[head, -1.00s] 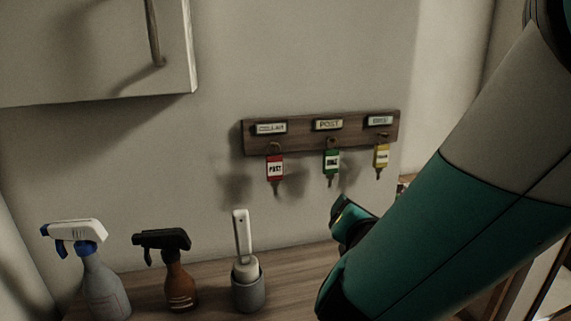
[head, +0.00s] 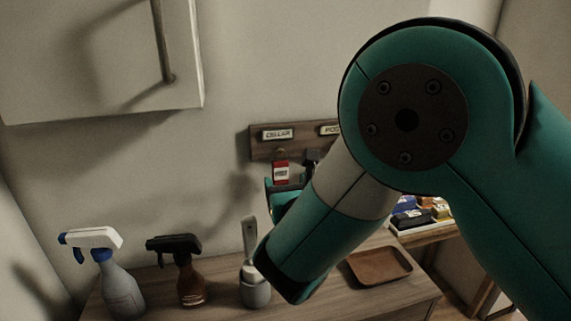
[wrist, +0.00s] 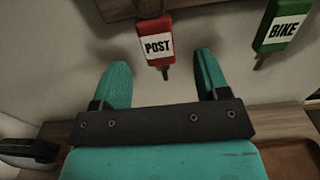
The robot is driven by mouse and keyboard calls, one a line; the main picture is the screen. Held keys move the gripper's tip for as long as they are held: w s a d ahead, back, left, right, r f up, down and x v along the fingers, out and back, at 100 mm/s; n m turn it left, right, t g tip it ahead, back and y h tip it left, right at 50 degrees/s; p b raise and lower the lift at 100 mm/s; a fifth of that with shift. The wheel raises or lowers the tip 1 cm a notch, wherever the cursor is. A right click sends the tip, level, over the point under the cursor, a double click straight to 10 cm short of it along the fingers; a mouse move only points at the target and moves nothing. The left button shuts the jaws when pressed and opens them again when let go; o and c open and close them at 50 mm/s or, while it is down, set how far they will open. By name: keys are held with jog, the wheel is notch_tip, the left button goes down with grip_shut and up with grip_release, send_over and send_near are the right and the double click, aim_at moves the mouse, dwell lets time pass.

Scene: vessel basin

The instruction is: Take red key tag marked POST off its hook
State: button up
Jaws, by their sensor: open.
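The red key tag marked POST (wrist: 157,46) hangs from the key rack, in the top middle of the wrist view. In the head view the red tag (head: 281,173) hangs under the CELLAR label (head: 278,134). My gripper (wrist: 160,82) is open, its two teal fingers apart below and either side of the tag, and nothing is held. The tag's lower end reaches toward the gap between the fingers; I cannot tell how far off in depth it is. The tag's hook is not clear in the wrist view. In the head view my arm hides most of the gripper.
A green BIKE tag (wrist: 283,26) hangs to the right. The wooden rack (head: 257,146) is partly hidden by my arm. Below are a grey spray bottle (head: 120,290), a brown spray bottle (head: 191,286), a brush in a grey holder (head: 256,294) and a brown tray (head: 380,267).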

aim_at(282, 175)
jog(key=p+x, duration=0.3)
jog(key=x, duration=0.1)
jog(key=shift+w+r, duration=0.2)
jog(key=shift+w+a+f+p, duration=0.15)
jog(key=shift+w+p, duration=0.2)
jog(key=shift+w, duration=0.05)
jog(key=c, duration=1)
